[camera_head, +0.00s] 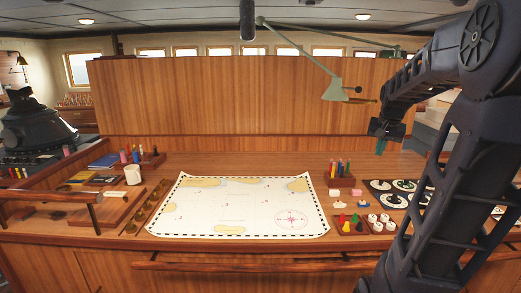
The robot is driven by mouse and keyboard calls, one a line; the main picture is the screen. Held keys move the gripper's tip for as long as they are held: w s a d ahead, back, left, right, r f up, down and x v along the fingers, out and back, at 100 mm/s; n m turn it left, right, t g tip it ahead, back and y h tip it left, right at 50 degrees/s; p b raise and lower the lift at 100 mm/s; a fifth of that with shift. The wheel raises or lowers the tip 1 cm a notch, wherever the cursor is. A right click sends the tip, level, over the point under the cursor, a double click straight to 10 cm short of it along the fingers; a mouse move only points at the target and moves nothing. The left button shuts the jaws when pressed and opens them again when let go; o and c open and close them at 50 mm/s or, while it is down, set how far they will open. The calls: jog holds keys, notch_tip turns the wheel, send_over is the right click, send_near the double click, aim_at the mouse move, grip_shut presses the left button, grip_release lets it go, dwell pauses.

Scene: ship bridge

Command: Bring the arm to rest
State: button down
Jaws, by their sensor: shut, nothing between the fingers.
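My arm rises from the lower right and bends over at the top right. My gripper (380,147) hangs at its end, above the right part of the wooden chart table (260,165), near the back panel. Its fingers look greenish and small, and they are together with nothing between them. It is clear of the tabletop and of the things below it.
A chart (240,206) covers the middle of the table. A pencil holder (340,181), a tray of coloured pieces (350,227) and dark boards with white discs (395,190) lie at right. A white mug (132,174) stands left. A desk lamp (335,90) hangs beside my gripper.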

jog(key=s+a+f+n, duration=0.2)
jog(key=s+a, duration=0.4)
jog(key=s, duration=0.3)
jog(key=s+a+f+n, duration=0.2)
jog(key=s+a+n, duration=0.1)
jog(key=s+a, duration=0.4)
jog(key=shift+s+a+f+n+t+y, duration=0.2)
jog(key=shift+s+f+n+t+y, duration=0.15)
jog(key=shift+s, duration=0.75)
